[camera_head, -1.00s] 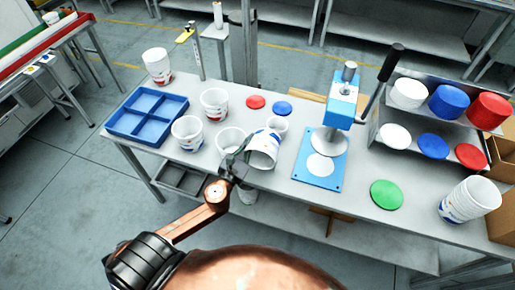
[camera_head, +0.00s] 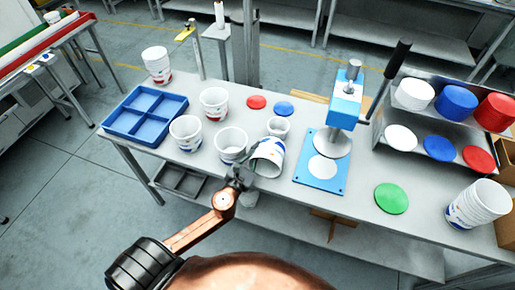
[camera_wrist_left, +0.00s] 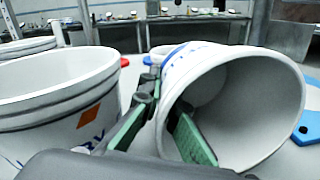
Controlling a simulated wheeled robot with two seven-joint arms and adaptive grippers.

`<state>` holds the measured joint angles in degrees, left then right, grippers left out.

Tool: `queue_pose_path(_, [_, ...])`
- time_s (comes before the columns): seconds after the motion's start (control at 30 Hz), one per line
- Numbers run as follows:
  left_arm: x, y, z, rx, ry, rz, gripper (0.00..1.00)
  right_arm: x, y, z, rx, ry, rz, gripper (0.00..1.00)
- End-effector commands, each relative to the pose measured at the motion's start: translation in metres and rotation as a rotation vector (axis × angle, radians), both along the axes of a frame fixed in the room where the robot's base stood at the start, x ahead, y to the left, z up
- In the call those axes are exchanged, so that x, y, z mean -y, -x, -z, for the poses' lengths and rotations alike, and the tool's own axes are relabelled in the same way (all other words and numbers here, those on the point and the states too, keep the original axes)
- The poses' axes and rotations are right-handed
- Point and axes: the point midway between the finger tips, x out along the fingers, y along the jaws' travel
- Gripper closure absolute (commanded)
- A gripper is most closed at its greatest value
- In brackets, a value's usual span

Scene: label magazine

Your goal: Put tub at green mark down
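A white tub with blue and red print (camera_head: 268,157) is tilted well over, its mouth toward my left gripper, in the middle of the grey table. My left gripper (camera_head: 247,170) is at its near left rim. In the left wrist view one green-padded finger is outside the tub's wall (camera_wrist_left: 262,100) and one inside, with the wall between them. I cannot tell whether the tub touches the table. A green disc (camera_head: 391,198) lies flat on the table to the right. My right gripper is not in view.
An open tub (camera_head: 231,145) stands just left of the held one, a small cup (camera_head: 278,127) behind it. A blue press (camera_head: 322,172) stands between it and the green disc. Stacked tubs (camera_head: 474,206) are right of the disc; a lid rack (camera_head: 440,125) is behind.

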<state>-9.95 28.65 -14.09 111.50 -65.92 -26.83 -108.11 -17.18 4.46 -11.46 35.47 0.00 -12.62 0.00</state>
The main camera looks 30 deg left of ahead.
Motion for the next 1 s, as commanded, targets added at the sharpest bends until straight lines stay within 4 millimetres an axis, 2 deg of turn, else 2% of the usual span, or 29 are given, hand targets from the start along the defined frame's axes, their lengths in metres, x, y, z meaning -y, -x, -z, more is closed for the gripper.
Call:
queue_pose_path(0.1, [0.000, 0.000, 0.000, 0.000, 0.000, 0.000, 0.88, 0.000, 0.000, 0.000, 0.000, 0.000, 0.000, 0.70])
queue_pose_path(0.47, [0.000, 0.004, -0.003, -0.001, 0.000, 0.000, 0.88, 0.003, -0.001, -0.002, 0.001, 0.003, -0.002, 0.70])
queue_pose_path(0.57, [0.002, 0.018, -0.002, -0.002, 0.001, 0.000, 0.88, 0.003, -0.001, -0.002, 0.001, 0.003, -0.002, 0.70])
queue_pose_path(0.8, [0.009, 0.068, -0.001, -0.003, 0.001, 0.000, 0.88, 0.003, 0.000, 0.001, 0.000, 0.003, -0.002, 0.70])
queue_pose_path(1.0, [0.013, 0.102, -0.001, -0.002, 0.000, -0.002, 0.88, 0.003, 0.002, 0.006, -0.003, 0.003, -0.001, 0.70])
